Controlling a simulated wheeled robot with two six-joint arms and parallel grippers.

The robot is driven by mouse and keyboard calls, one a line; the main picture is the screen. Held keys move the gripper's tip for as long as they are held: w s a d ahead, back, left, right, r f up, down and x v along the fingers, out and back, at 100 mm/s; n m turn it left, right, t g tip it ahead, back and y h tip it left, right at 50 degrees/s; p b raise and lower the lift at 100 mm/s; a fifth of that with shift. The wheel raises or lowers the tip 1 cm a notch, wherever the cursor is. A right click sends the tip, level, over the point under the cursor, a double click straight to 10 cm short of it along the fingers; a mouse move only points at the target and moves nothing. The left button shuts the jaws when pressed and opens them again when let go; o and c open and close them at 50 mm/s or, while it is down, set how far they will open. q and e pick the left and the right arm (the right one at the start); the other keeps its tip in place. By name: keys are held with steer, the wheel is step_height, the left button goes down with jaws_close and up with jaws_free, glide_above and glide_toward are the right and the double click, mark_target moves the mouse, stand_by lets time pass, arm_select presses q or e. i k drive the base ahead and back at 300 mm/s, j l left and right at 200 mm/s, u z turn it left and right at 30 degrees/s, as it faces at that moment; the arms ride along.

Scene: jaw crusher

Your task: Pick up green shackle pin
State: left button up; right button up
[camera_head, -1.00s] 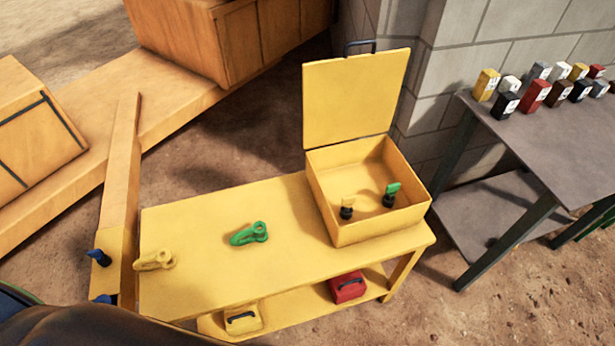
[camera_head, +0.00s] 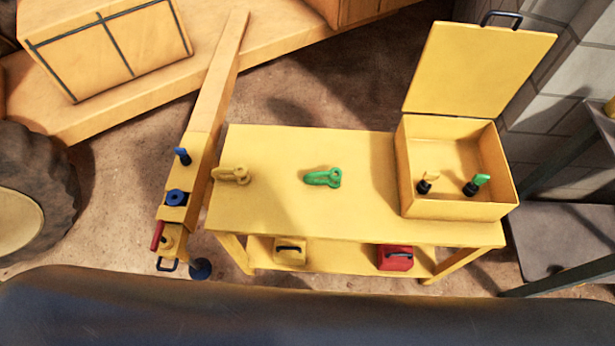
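A green-headed pin with a black lower end (camera_head: 477,184), which looks like the green shackle pin, stands in the open yellow box (camera_head: 459,210) on the right end of the yellow table (camera_head: 275,143). A similar yellow-headed pin (camera_head: 427,182) stands to its left in the same box. A green shackle (camera_head: 323,178) lies on the middle of the table. A yellow shackle (camera_head: 231,175) lies at the table's left end. Neither of my grippers shows in the head view.
The box's lid (camera_head: 480,68) stands open at the back. A yellow case (camera_head: 289,251) and a red case (camera_head: 396,258) sit on the lower shelf. An orange beam (camera_head: 213,100) with blue fittings runs left of the table. A grey table (camera_head: 560,235) stands at right.

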mark_target(478, 179)
steer(key=z, duration=1.35)
